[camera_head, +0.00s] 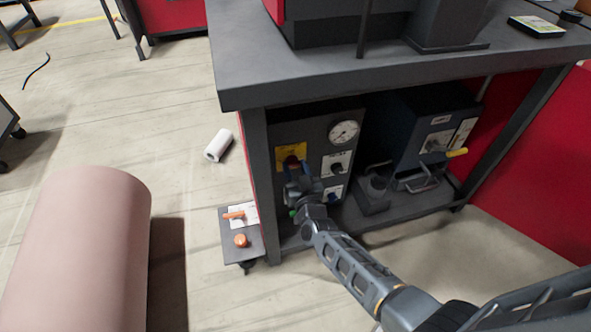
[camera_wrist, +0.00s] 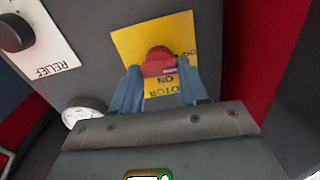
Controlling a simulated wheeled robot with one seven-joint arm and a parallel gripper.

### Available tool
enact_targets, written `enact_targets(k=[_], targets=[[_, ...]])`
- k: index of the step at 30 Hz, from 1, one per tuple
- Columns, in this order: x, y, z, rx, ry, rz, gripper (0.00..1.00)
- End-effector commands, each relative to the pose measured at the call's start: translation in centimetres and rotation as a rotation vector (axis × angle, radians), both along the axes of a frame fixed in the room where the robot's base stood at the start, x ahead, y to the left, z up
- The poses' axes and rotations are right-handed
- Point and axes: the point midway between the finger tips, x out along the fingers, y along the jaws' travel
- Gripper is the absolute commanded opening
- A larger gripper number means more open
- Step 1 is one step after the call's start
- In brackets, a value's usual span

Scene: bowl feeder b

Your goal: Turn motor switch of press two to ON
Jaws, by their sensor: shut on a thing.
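The motor switch is a red knob (camera_wrist: 158,62) on a yellow label plate (camera_wrist: 183,38) on the dark panel. The wrist view is turned over, and the words MOTOR and ON read upside down below the knob. My gripper (camera_wrist: 160,72) has its two blue-grey fingers closed on either side of the red knob. In the head view my gripper (camera_head: 295,170) reaches the panel at the yellow label (camera_head: 291,151), and the knob is mostly hidden there. Which way the knob points is hard to tell.
The panel (camera_head: 315,132) under the grey bench (camera_head: 400,75) also has a round gauge (camera_head: 344,132) and a RELIEF knob (camera_wrist: 14,33). A dark blue unit (camera_head: 412,125) stands to the right.

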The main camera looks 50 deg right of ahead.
Motion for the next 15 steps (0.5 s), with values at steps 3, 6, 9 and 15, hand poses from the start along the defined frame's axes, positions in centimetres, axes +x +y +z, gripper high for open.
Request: enact_targets(k=[3,6,9,15], targets=[[-0.03,0.04,-0.15,0.056,-0.039,0.001,0.14],[-0.07,0.01,-0.19,0.121,-0.082,0.000,0.14],[-0.10,0.00,-0.25,0.194,-0.131,0.001,0.14],[-0.13,-0.08,-0.28,0.352,-0.238,0.000,0.14]])
